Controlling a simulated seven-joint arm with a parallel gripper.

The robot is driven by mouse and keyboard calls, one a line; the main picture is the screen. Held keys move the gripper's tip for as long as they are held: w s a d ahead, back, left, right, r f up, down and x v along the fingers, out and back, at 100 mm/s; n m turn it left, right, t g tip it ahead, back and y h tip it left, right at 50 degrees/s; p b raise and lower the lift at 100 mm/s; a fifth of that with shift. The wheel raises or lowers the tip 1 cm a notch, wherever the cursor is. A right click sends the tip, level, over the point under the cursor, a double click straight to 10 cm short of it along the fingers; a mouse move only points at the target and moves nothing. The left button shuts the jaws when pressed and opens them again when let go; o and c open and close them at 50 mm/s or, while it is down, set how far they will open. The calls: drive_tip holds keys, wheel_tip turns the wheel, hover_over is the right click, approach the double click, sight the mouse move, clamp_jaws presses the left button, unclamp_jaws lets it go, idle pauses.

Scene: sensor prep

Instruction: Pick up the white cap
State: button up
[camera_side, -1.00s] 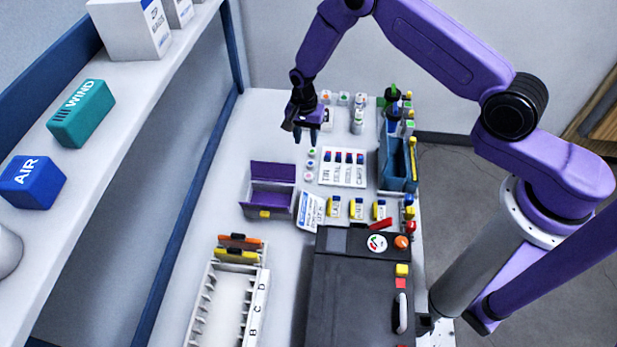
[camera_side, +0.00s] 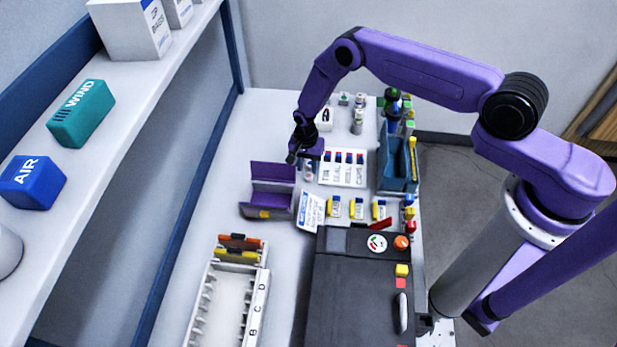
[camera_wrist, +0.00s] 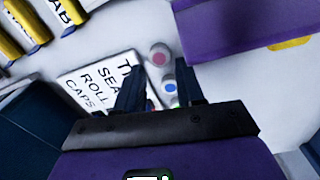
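Small round white caps lie on the table beside the white lettered card (camera_wrist: 85,88). In the wrist view, one white cap with a pink dot (camera_wrist: 159,55) lies just beyond my fingertips. Another white cap with a blue dot (camera_wrist: 170,88) appears between my fingers, with part of a further item behind it, mostly hidden. My gripper (camera_wrist: 160,88) is open, its two dark fingers apart and pointing down. In the side view my gripper (camera_side: 308,170) is low beside the card and hides most of the caps.
An open purple-lidded box (camera_side: 268,198) stands close left of my gripper. A blue bin (camera_side: 398,165) with bottles is to the right. Yellow-ended labelled rolls (camera_side: 357,208) and a black machine (camera_side: 355,285) lie nearer the camera. A slotted rack (camera_side: 255,310) is front left.

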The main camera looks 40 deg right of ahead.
sight(308, 176)
drive_tip(key=shift+s+f, duration=0.1)
drive_tip(key=shift+f, duration=1.95)
drive_tip(key=shift+c, duration=0.3)
drive_tip(key=c, duration=0.6)
drive_tip(key=shift+r, duration=0.2)
